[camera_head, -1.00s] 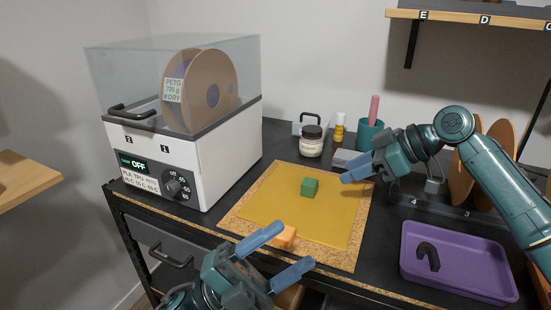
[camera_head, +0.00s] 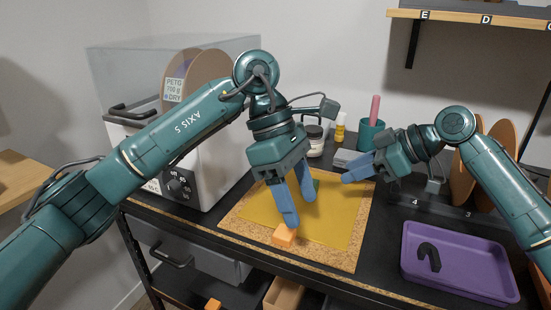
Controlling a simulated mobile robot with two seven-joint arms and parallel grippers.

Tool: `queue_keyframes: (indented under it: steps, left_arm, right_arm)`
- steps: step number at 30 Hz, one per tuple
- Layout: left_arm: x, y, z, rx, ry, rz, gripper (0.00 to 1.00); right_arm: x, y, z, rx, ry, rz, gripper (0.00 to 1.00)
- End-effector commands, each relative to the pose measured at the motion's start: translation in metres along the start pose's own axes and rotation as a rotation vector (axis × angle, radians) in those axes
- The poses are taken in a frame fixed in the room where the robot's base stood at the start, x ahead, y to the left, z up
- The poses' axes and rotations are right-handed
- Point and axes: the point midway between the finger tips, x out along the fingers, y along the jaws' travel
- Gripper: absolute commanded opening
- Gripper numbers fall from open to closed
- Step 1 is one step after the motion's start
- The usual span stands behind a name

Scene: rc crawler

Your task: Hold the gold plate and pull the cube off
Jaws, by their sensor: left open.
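The gold plate (camera_head: 335,226) lies flat on a cork-coloured board (camera_head: 232,222) on the dark bench. A green cube (camera_head: 316,185) sits on the plate, mostly hidden behind my left gripper's finger. My left gripper (camera_head: 299,209) points down over the plate, open.
A white filament dryer (camera_head: 190,160) stands at the left, partly behind my left arm. A purple tray (camera_head: 460,265) with a dark horseshoe-shaped piece is at the right. A jar (camera_head: 314,142), a yellow bottle (camera_head: 340,128) and a teal cup (camera_head: 370,136) stand behind the plate.

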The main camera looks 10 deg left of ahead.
Motion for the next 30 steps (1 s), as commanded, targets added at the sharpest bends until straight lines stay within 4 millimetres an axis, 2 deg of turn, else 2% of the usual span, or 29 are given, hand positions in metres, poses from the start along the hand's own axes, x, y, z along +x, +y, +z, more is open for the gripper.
queue_keyframes:
  steps: [1, 3, 6, 11, 17, 24, 30]
  left_arm:
    - [-0.016, 0.004, -0.005, 0.008, 0.077, 0.033, 0.6]
    - [-0.032, 0.008, -0.012, 0.013, 0.165, 0.062, 0.6]
    - [-0.05, 0.01, -0.018, 0.014, 0.252, 0.088, 0.6]
    - [-0.057, 0.012, -0.024, 0.011, 0.305, 0.102, 0.6]
    - [-0.031, 0.014, -0.032, 0.011, 0.304, 0.099, 0.6]
    - [0.015, 0.018, -0.046, 0.011, 0.303, 0.098, 0.6]
    - [0.046, 0.022, -0.056, 0.011, 0.301, 0.1, 0.6]
  right_arm:
    - [0.0, 0.0, 0.0, 0.0, 0.0, 0.0, 0.36]
    - [0.0, 0.0, 0.0, 0.0, 0.0, 0.0, 0.36]
    - [0.0, 0.0, 0.0, 0.0, 0.0, 0.0, 0.36]
    - [0.0, 0.0, 0.0, 0.0, 0.0, 0.0, 0.36]
    - [0.0, 0.0, 0.0, 0.0, 0.0, 0.0, 0.36]
    - [0.0, 0.0, 0.0, 0.0, 0.0, 0.0, 0.36]
    - [0.0, 0.0, 0.0, 0.0, 0.0, 0.0, 0.36]
